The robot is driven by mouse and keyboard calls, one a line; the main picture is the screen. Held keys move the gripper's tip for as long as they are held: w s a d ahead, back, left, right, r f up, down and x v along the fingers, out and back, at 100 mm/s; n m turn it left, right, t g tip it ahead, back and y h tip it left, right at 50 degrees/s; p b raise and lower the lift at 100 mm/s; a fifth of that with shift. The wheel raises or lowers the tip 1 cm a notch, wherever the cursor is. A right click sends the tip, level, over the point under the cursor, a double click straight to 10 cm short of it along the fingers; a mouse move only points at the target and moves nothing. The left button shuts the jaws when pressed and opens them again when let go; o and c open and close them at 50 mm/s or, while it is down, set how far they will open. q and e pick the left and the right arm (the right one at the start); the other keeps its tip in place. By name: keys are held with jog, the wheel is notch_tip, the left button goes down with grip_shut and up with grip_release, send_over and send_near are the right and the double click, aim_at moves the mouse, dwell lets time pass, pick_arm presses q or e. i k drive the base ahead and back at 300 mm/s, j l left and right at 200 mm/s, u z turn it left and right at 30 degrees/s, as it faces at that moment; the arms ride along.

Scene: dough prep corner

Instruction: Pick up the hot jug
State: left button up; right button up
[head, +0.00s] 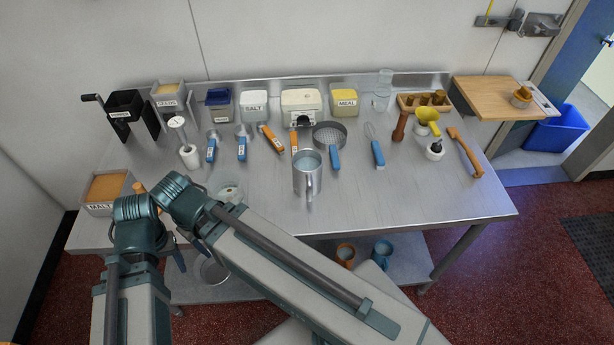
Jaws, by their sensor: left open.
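A metal jug (307,178) with pale liquid inside stands upright near the middle of the steel table. Its handle faces the front edge, towards me. I take it for the hot jug, though no label or steam shows. My left gripper (189,254) is at the table's front left, largely hidden by my own arm links. It is open, well to the left of the jug and apart from it. My right gripper is out of view.
Behind the jug lie several blue- and orange-handled tools, a sieve (330,134) and a whisk (375,145). Labelled bins line the back. A malt bin (107,190) is at left.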

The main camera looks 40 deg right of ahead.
aim_at(307, 164)
jog(key=k+j+z, duration=0.15)
jog(key=j+z, duration=0.2)
jog(key=k+j+z, duration=0.25)
jog(key=j+z, duration=0.15)
jog(key=k+j+z, duration=0.35)
jog(key=i+j, duration=0.05)
jog(key=j, duration=0.05)
